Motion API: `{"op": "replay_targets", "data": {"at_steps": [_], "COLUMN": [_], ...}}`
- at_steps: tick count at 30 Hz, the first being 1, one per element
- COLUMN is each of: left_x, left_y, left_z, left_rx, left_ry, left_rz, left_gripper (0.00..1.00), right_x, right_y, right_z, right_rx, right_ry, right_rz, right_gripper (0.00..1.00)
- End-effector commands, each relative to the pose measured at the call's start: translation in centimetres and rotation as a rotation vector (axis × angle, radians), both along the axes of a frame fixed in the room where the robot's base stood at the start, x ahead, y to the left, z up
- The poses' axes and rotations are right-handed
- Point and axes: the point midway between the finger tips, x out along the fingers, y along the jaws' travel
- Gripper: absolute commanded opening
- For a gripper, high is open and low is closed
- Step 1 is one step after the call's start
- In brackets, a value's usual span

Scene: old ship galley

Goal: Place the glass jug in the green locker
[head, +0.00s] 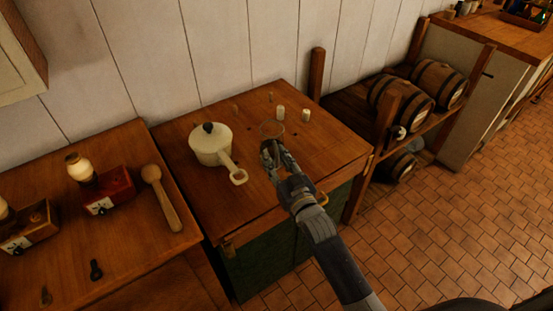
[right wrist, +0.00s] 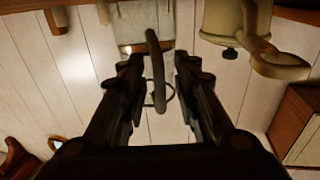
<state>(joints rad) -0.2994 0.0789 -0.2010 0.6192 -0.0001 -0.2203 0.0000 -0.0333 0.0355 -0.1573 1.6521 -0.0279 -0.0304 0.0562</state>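The glass jug (head: 272,130) stands on the wooden top of the low cabinet, right of the white saucepan. It is see-through and partly hidden by my gripper. In the right wrist view the jug (right wrist: 146,22) is at the top edge, with its looped handle (right wrist: 154,72) hanging between the fingers. My right gripper (head: 271,153) is at the jug's near side. Its fingers (right wrist: 158,78) are apart, one on each side of the handle, with gaps showing. The green locker (head: 262,268) is the dark green cabinet front below this top. My left gripper is not in view.
The white saucepan (head: 211,145) stands close left of my gripper, handle towards it. Two small pale shakers (head: 280,113) are behind the jug. A wooden spoon (head: 162,197) lies on the left table. Barrels (head: 402,104) sit on a rack at right. The tiled floor (head: 440,230) is clear.

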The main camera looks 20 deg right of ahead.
Motion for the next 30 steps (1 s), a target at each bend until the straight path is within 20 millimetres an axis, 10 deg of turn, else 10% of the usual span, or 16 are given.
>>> {"op": "replay_targets", "data": {"at_steps": [11,30], "left_x": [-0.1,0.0], "left_y": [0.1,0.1], "left_z": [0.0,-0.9], "left_rx": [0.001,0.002], "left_ry": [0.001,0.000], "left_rz": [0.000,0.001], "left_gripper": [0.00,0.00], "right_x": [-0.9,-11.3], "right_y": [-0.1,-1.8], "right_z": [0.0,0.0], "right_rx": [0.000,0.000], "right_ry": [0.002,0.001], "right_rz": [0.000,0.000], "right_gripper": [0.29,0.29]}}
